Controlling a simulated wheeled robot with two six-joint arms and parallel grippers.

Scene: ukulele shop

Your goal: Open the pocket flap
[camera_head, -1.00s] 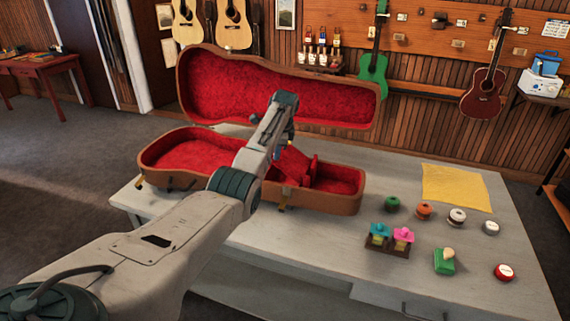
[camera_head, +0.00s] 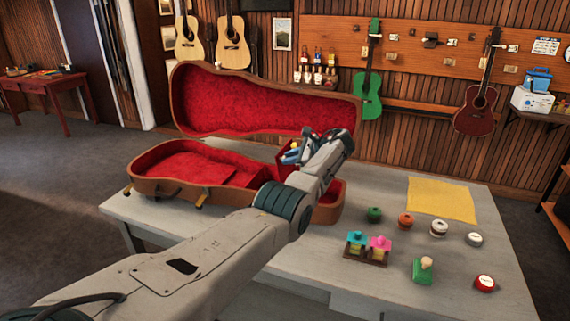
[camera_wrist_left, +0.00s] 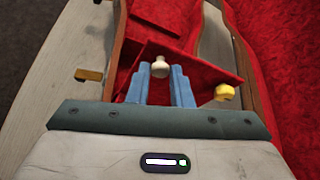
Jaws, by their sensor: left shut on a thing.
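The open brown case (camera_head: 225,197) lies on the table with its red-lined lid (camera_head: 250,98) raised behind it. The case also shows in the left wrist view (camera_wrist_left: 113,60). The red pocket flap (camera_wrist_left: 203,66) is tilted up at the pocket near the case's right part. My left gripper (camera_head: 291,153) reaches over the case. In the left wrist view its blue fingers (camera_wrist_left: 160,78) are shut on a cream knob (camera_wrist_left: 161,63) at the flap. A yellow knob (camera_wrist_left: 226,92) sits to the right of the fingers. My arm hides part of the pocket. My right gripper is not in view.
On the table's right stand several small round items, among them a green one (camera_head: 374,214) and a red one (camera_head: 485,283), a block with cyan and pink tops (camera_head: 365,253), a green box (camera_head: 423,270) and a yellow cloth (camera_head: 441,200). Guitars hang behind.

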